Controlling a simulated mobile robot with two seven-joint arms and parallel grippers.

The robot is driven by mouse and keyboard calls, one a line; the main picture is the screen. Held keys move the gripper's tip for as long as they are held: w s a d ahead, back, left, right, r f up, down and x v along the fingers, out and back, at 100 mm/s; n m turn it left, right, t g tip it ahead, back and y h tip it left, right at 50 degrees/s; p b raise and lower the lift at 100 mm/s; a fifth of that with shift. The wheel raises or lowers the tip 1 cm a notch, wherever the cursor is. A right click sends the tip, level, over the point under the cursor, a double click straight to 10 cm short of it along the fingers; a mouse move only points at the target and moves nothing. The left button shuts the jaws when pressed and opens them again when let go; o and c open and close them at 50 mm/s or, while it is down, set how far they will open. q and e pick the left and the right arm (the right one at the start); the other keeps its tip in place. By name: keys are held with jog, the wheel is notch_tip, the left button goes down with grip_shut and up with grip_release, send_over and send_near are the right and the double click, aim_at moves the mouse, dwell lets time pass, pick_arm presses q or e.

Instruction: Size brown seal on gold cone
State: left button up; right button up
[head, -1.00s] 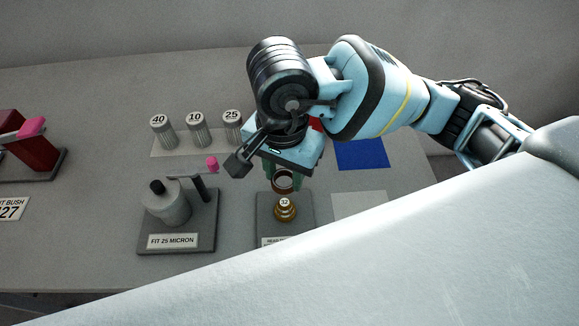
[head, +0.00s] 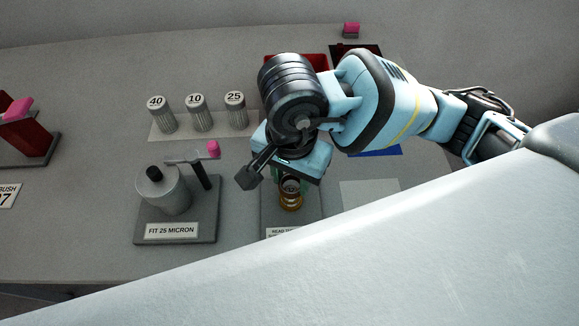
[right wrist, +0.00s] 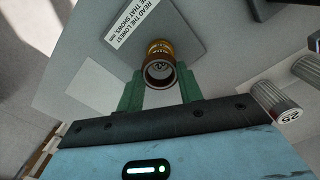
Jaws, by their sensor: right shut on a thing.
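The brown seal (head: 290,183) is a small ring held between the green fingertips of my right gripper (head: 289,177). The gold cone (head: 290,204) is a stepped piece standing on a grey plate (head: 272,215) with a partly hidden label, just below the seal. In the right wrist view, my right gripper (right wrist: 160,90) is shut on the seal (right wrist: 160,82). The gold cone (right wrist: 160,47) shows directly beyond it, and a number shows through the ring. The seal is lined up with the cone's top; I cannot tell whether they touch. My left gripper is out of view.
Left of the cone stands a fixture (head: 205,228) labelled "FIT 25 MICRON" with a grey cylinder and pink-tipped lever. Canisters (head: 198,115) marked 40, 10 and 25 stand behind it. A red bin (head: 290,62) and blue patch (head: 385,151) lie behind my right arm. A pale square (head: 368,194) is bare.

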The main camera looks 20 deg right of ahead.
aim_at(291, 190)
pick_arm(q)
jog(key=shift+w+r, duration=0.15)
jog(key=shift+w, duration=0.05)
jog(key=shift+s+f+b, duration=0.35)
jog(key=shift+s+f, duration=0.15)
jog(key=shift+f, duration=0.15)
pick_arm(e)
jog(key=shift+f, duration=0.4)
dwell(0.6)
